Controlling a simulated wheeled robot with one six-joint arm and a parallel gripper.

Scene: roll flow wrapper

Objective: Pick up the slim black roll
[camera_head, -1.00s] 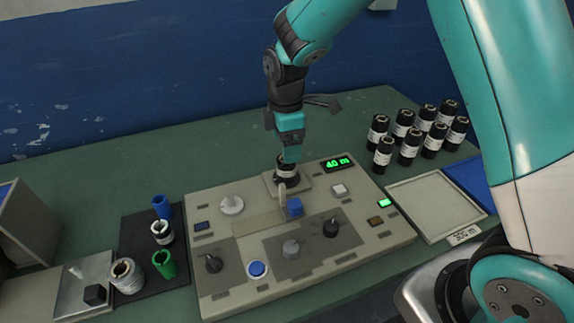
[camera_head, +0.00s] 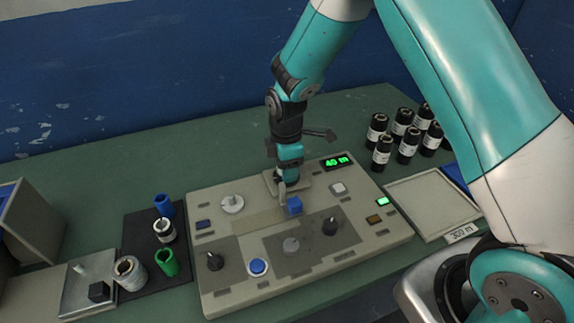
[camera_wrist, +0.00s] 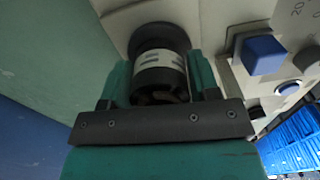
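A black roll with a white label band (camera_wrist: 160,73) stands in the wrist view, on the pale surface of the console. My gripper (camera_wrist: 158,72) has one teal finger on each side of it, with little or no gap. I cannot tell whether the fingers press on it. In the head view my gripper (camera_head: 284,178) points down at the back middle of the console and mostly hides this roll. More black rolls with white labels (camera_head: 407,143) stand upright in a group on the table at the right, partly behind my arm.
The beige console (camera_head: 225,278) has knobs, a blue block (camera_head: 294,205) and a display reading 40 m. An empty beige tray (camera_head: 430,207) is at the right. At the left, blue, white and green spools stand on a dark mat (camera_head: 137,229). The back of the green table is clear.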

